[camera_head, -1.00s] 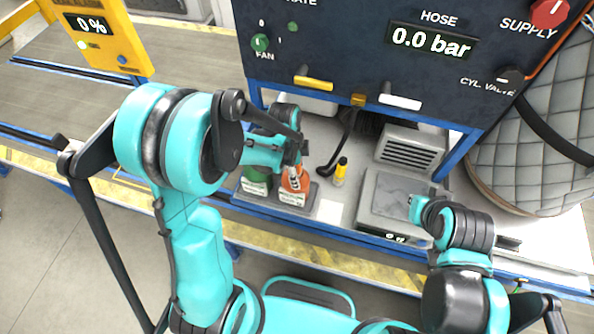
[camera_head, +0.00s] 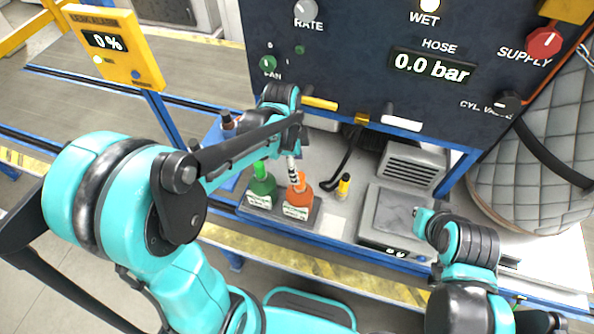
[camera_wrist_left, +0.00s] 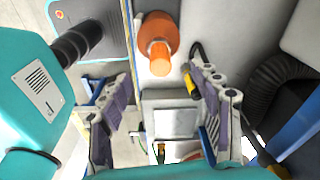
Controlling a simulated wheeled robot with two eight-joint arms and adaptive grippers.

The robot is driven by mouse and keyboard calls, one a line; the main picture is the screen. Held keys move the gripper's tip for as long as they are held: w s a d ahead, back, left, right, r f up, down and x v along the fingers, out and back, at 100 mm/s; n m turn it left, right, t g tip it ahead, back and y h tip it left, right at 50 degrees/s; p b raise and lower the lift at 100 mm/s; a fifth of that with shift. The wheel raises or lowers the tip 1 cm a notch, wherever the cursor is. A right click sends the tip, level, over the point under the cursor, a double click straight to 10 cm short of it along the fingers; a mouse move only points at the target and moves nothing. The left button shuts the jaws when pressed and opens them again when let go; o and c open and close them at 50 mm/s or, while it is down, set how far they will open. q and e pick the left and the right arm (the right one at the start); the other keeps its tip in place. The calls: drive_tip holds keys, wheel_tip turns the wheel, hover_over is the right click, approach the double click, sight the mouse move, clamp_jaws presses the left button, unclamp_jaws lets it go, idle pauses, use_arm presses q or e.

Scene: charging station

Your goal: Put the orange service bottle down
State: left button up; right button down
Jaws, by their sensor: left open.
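The orange service bottle (camera_head: 299,199) stands upright in a low dark holder (camera_head: 277,215) on the bench, to the right of a green bottle (camera_head: 261,188). My left gripper (camera_head: 293,168) is above and close to the orange bottle in the head view. In the left wrist view its fingers (camera_wrist_left: 155,98) are spread wide. The orange bottle (camera_wrist_left: 158,47) shows beyond the fingertips, with clear space on both sides. My right arm is at the lower right over the grey box; its fingers (camera_head: 424,216) cannot be made out.
A grey box (camera_head: 395,220) is farther right. The dark control panel (camera_head: 370,60) overhangs the bench behind. A yellow gauge (camera_head: 118,48) is at the upper left. Bare bench lies just right of the holder.

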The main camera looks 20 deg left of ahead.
use_arm(q)
drive_tip(key=shift+s+a+r+n, duration=0.15)
drive_tip(key=shift+r+n, duration=0.15)
drive_tip(key=shift+r, duration=0.15)
drive_tip(key=s+a+r+n+t, duration=0.1)
drive_tip(key=s+r+n+t, duration=0.2)
drive_tip(key=s+n, duration=0.2)
drive_tip(key=s+a+r+n+t+y, duration=0.1)
drive_tip(key=s+r+n+t, duration=0.3)
drive_tip(key=n, duration=0.6)
drive_tip(key=shift+s+a+n, duration=0.3)
drive_tip(key=shift+s+a, duration=0.1)
drive_tip(key=shift+a, duration=0.3)
